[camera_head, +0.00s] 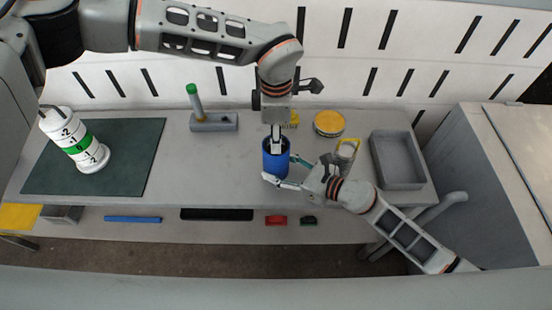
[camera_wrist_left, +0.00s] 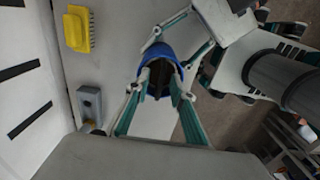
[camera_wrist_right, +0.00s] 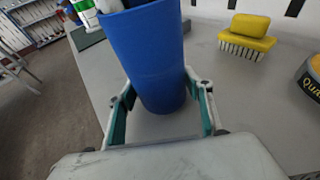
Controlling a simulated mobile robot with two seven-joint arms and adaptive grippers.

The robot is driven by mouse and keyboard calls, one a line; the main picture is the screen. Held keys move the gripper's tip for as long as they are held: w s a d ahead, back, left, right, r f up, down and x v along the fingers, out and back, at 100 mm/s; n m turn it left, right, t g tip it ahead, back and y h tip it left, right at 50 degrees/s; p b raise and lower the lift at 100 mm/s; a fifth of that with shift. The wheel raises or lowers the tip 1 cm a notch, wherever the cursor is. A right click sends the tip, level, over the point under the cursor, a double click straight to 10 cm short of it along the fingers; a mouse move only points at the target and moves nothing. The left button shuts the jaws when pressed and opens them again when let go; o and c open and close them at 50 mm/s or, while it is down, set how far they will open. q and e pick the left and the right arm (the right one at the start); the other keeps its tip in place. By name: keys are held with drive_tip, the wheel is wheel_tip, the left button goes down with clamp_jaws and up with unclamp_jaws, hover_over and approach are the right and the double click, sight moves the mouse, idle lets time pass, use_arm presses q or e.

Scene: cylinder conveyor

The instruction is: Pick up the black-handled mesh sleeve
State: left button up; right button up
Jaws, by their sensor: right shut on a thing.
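My right gripper (camera_head: 282,170) is shut around a blue cylindrical container (camera_head: 275,163), which stands upright on the grey table. The container also shows in the right wrist view (camera_wrist_right: 155,60) between the fingers. My left gripper (camera_head: 277,138) points straight down with its fingertips at the container's open top. In the left wrist view its fingertips (camera_wrist_left: 163,82) reach into the dark opening, and I cannot tell whether they hold anything inside. I do not clearly see a black-handled mesh sleeve. A pale, mesh-like item with yellow (camera_head: 347,152) stands behind my right gripper, partly hidden.
A white numbered cylinder with a green band (camera_head: 77,143) stands on a dark green mat (camera_head: 130,165). A grey block with a green-tipped rod (camera_head: 213,122), a yellow brush (camera_wrist_right: 247,38), a round yellow-topped tin (camera_head: 329,124) and a grey tray (camera_head: 398,160) are also on the table.

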use_arm(q)
clamp_jaws()
drive_tip(key=shift+r, duration=0.15)
wheel_tip(320, 180, up, 18)
idle(0.5)
use_arm(e)
drive_tip(key=o, duration=1.3)
